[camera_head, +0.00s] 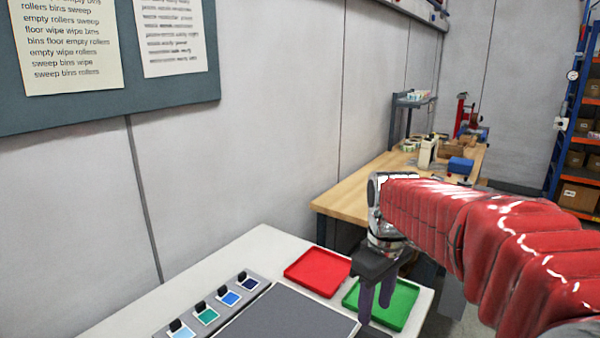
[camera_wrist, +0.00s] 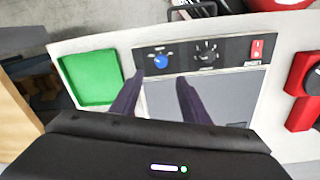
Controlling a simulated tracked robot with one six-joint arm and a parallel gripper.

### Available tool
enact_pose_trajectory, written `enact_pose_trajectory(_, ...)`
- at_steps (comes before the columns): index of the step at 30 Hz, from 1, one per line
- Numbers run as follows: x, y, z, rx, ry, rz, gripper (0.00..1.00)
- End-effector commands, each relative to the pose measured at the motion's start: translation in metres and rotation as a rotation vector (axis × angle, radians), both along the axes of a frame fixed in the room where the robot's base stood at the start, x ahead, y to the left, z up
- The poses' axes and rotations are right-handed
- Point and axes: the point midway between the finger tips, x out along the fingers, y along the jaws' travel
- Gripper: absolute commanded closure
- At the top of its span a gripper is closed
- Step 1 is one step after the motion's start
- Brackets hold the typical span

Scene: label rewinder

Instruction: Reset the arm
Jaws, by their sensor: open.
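My arm (camera_head: 480,225) in its red cover reaches in from the right in the head view. My gripper (camera_head: 376,300) points down over the white table by the green tray (camera_head: 403,296), with its two dark fingers apart and nothing between them. In the wrist view my gripper (camera_wrist: 158,98) shows two separate fingers above the machine's grey panel (camera_wrist: 232,98). The green tray also shows there at the left (camera_wrist: 92,77). The gripper's height above the surface is hard to tell.
A red tray (camera_head: 318,271) lies beside the green one. A grey panel (camera_head: 285,318) and a strip of colour samples (camera_head: 215,308) are to the left. The wrist view shows a control strip with a blue knob (camera_wrist: 161,62) and a red switch (camera_wrist: 257,49). A wooden workbench (camera_head: 345,194) stands behind.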

Motion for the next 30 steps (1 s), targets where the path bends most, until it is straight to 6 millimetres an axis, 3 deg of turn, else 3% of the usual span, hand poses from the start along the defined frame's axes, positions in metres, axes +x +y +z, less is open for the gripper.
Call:
enact_pose_trajectory(15, -0.079, -0.001, -0.014, 0.06, -0.163, -0.458, 0.58)
enact_pose_trajectory(30, -0.154, -0.001, -0.022, 0.144, -0.324, -0.654, 0.58)
